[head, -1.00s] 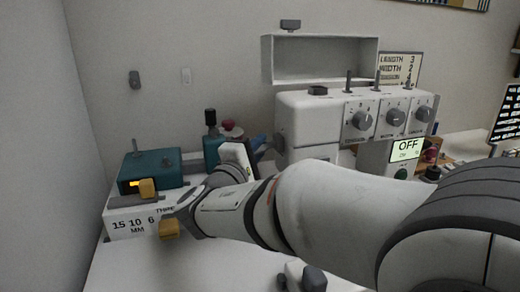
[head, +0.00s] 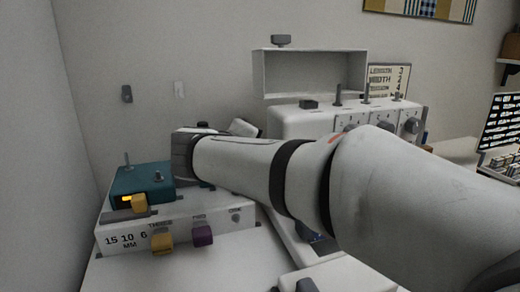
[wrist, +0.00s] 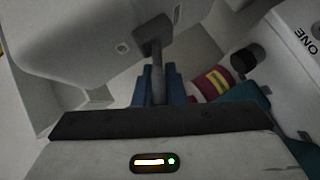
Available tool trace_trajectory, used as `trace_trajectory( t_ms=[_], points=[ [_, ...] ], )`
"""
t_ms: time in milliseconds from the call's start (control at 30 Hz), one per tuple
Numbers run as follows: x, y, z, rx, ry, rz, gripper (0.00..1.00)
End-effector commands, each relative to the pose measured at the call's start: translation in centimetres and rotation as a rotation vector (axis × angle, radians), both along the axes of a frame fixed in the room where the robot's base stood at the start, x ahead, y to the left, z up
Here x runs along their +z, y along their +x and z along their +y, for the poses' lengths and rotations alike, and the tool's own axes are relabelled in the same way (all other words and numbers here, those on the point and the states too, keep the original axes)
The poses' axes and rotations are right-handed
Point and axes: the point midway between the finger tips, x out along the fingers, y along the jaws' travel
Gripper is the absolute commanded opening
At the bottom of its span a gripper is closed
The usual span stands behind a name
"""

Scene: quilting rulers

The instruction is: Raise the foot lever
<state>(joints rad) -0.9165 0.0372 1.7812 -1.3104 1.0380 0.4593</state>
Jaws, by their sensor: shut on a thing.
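The foot lever, a grey stem (wrist: 158,78) with a dark block-shaped end, shows at the top middle of the wrist view. My gripper (wrist: 160,90) has blue fingers shut around the lower part of that stem. The lever's end stands out beyond the fingers, close to a pale housing (wrist: 85,35) that looks like the sewing machine's. In the head view my own arm hides the fingers and the lever. The white sewing machine (head: 290,122) stands behind my arm there, its front partly covered.
A white box (head: 112,240) with yellow (head: 162,243) and purple (head: 203,235) knobs and a teal unit (head: 140,185) stands at left. A red and yellow cylinder (wrist: 213,84) lies close right of the fingers in the wrist view. An open white shelf (head: 310,72) hangs above the machine.

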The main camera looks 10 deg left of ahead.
Motion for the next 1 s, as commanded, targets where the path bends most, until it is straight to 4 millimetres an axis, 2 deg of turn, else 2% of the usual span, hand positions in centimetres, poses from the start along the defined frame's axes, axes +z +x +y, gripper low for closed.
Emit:
trace_trajectory(
  t_ms=[567, 600, 800, 867, 1000],
  points=[
    [0.05, 0.03, -0.04, 0.0, 0.034, 0.021, 0.0],
    [0.06, 0.04, -0.04, 0.0, 0.034, 0.021, 0.11],
    [0.07, 0.06, -0.12, -0.001, 0.032, 0.02, 0.27],
    [0.08, 0.07, -0.15, -0.001, 0.032, 0.02, 0.32],
    [0.09, 0.07, -0.16, -0.001, 0.032, 0.019, 0.32]
  ],
)
